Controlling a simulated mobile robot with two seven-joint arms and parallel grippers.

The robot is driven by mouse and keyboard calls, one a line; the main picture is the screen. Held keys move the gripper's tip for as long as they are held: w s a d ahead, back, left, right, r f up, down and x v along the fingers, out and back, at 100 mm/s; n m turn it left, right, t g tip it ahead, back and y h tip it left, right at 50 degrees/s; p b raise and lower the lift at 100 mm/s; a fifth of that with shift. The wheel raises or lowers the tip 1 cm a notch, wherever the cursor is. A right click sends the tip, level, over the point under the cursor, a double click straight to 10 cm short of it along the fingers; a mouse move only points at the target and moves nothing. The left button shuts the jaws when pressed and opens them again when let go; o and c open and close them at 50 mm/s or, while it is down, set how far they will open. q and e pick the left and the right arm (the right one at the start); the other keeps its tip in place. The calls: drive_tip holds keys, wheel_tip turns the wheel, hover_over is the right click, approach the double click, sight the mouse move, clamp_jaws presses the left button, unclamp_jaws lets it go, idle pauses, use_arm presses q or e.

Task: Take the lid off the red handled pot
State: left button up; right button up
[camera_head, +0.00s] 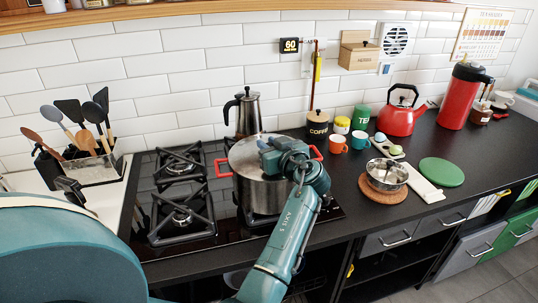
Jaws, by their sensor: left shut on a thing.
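The steel pot with red handles (262,196) stands on the right part of the gas hob. Its shiny lid (244,152) is over the pot's top; I cannot tell whether it is seated or slightly raised. My left gripper (270,158) is over the middle of the lid, shut on the lid's knob, which the gripper and wrist hide. My left forearm crosses in front of the pot and covers part of its right side. My right gripper is not in view.
A moka pot (243,112) stands just behind the pot. A coffee canister (318,125), cups and a red kettle (397,118) are to the right. A metal bowl (387,176) sits on a cork mat (374,194). The left burners (180,217) are empty.

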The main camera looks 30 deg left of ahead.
use_arm(q)
clamp_jaws()
drive_tip(key=shift+r, duration=0.1)
